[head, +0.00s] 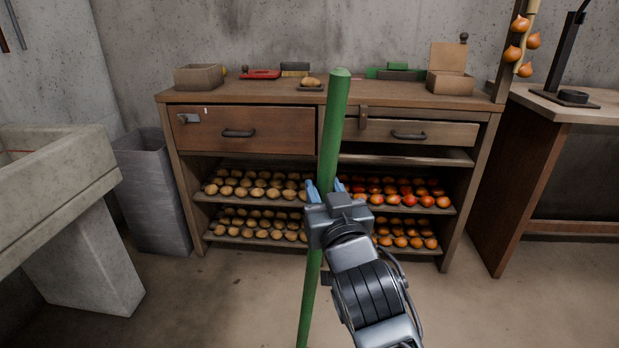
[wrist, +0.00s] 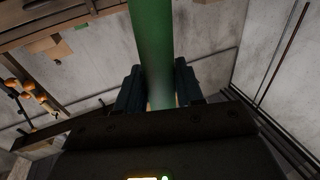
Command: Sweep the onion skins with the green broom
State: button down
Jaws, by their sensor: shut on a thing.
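The green broom's handle (head: 334,130) stands nearly upright in the middle of the head view, tilted slightly, its top leaning right. My gripper (head: 326,190) is shut on this handle, a blue finger on each side. The handle also fills the upper middle of the wrist view (wrist: 155,50), between the two dark fingers (wrist: 158,92). The broom's lower end and bristles are out of view below the picture. I cannot make out any onion skins for certain on the floor.
A wooden cabinet (head: 240,92) with drawers and shelves of potatoes (head: 258,182) and onions or tomatoes (head: 410,200) stands ahead. A stone sink (head: 60,165) and grey bin (head: 152,190) are left. A wooden table (head: 525,165) is right. Bare floor (head: 210,300) lies in front.

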jog(key=s+d+p, duration=0.3)
jog(key=d+p, duration=0.1)
jog(key=d, duration=0.5)
jog(key=shift+s+d, duration=0.2)
jog(key=shift+s, duration=0.1)
jog(key=shift+r, duration=0.2)
notch_tip(320, 180, up, 5)
jog(key=p, duration=0.4)
dwell(0.4)
jog(key=shift+a+f, duration=0.1)
jog(key=shift+a, duration=0.05)
